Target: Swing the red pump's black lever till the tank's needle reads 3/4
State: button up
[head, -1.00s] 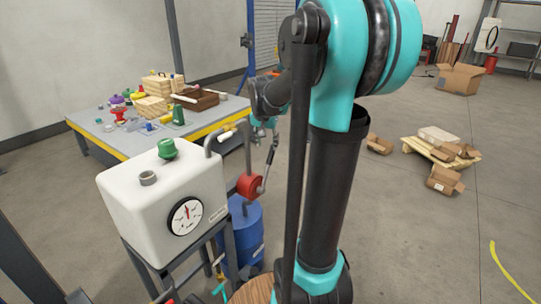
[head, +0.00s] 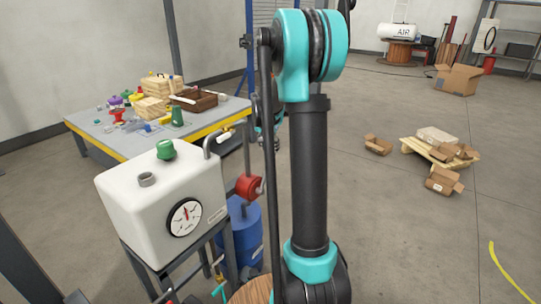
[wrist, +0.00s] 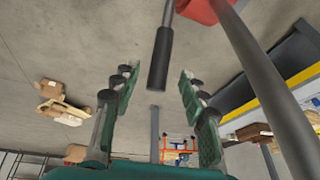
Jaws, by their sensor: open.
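The red pump (head: 248,188) sits on top of a blue drum, beside the white tank (head: 150,215). The tank's round gauge (head: 184,217) faces me, its needle pointing close to straight up. The black lever (wrist: 160,58) hangs down in the wrist view, its grip in the gap between the fingers of my gripper (wrist: 155,95). My gripper is open, its green-padded fingers on either side of the lever and apart from it. Part of the red pump (wrist: 205,8) shows at the top of the wrist view. In the head view my arm hides the lever and gripper.
The blue drum (head: 243,232) stands under the pump. A grey pipe (wrist: 265,85) runs close to the right of my gripper. A work table (head: 100,140) with blocks and tools stands behind the tank. Boxes on a pallet (head: 428,152) lie on open floor at right.

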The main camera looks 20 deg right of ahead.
aim_at(270, 151)
jog(key=x, duration=0.5)
jog(key=shift+w+f, duration=0.1)
jog(key=shift+f, duration=0.25)
grip_shut()
